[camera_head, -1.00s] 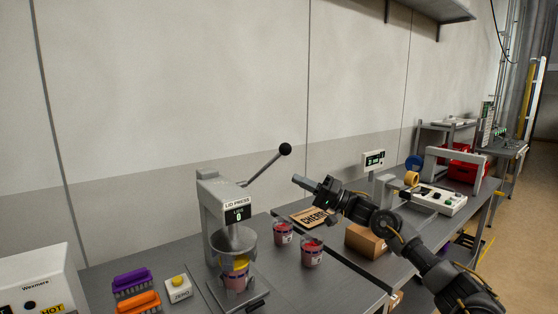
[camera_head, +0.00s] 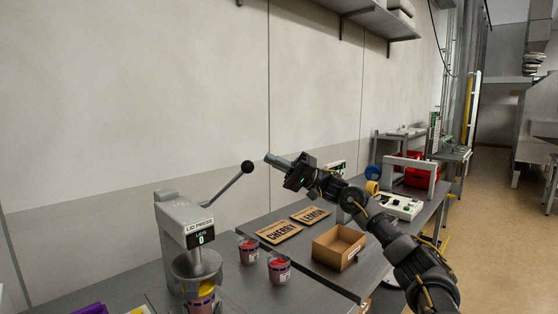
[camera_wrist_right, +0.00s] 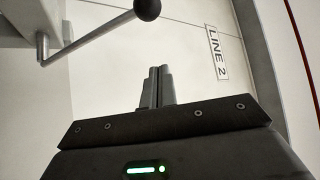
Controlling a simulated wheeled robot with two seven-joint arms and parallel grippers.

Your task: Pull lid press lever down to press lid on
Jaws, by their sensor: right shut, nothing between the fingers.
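The lid press (camera_head: 178,214) is a grey machine with a display reading "LIDS 0". Its lever (camera_head: 228,186) slants up to the right and ends in a black ball knob (camera_head: 248,167). A cup with a yellow lid (camera_head: 200,290) sits under the wide press head (camera_head: 196,265). My right gripper (camera_head: 272,159) is shut and empty, its fingertips just right of the knob in the head view. In the right wrist view its closed fingers (camera_wrist_right: 157,85) are apart from the knob (camera_wrist_right: 147,8), which is at the top edge. My left gripper is not in view.
Two filled cups stand right of the press: one cup (camera_head: 248,251) and another cup (camera_head: 279,270). An open cardboard box (camera_head: 338,249) sits under my right arm. The air around the knob is clear.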

